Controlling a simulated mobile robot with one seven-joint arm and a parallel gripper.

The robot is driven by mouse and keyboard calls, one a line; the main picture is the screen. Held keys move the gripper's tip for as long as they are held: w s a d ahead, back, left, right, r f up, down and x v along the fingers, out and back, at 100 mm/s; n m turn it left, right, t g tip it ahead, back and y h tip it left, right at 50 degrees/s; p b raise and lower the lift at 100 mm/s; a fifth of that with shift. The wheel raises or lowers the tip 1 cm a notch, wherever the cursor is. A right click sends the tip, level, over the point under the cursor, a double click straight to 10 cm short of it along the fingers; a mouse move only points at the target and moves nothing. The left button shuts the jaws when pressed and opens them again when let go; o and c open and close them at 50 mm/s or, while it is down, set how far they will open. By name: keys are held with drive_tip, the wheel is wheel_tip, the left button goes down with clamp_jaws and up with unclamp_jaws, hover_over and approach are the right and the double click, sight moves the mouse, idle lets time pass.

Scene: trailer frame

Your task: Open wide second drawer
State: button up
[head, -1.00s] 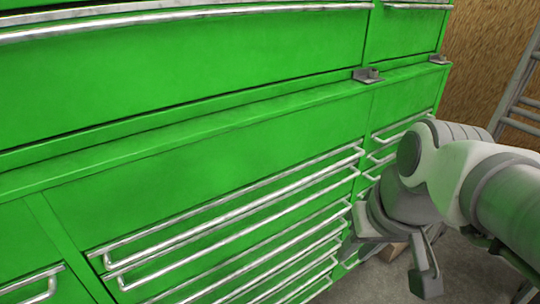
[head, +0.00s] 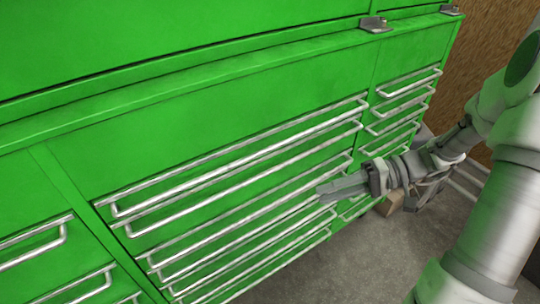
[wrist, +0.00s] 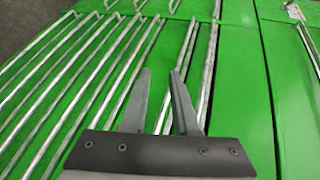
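The wide drawers are in the middle stack of a green cabinet in the head view, and all look shut. The second wide drawer's long silver handle (head: 236,180) runs just below the top one (head: 240,152). My gripper (head: 322,190) is in front of the right part of this stack, pointing left toward the handles. In the wrist view my gripper (wrist: 160,72) has its two fingers apart, with nothing held. The second handle (wrist: 190,40) passes behind the right finger and shows between the fingers; contact cannot be told.
More wide-drawer handles (wrist: 85,85) run parallel below. Narrow drawers stand to the right (head: 405,95) and left (head: 40,240). A ledge (head: 200,88) crosses above.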

sight(271, 169)
drive_tip(key=w+d+f+m+t+y, duration=0.1)
drive_tip(key=w+d+f+t+y, duration=0.3)
drive_tip(key=t+y, duration=0.1)
drive_tip(key=shift+t, duration=0.3)
drive_tip(key=x, duration=0.8)
drive_tip(key=b+x, duration=0.1)
drive_tip(key=x, duration=0.8)
drive_tip(key=shift+a+r, duration=0.15)
drive_tip(key=shift+r, duration=0.1)
clamp_jaws()
idle(0.4)
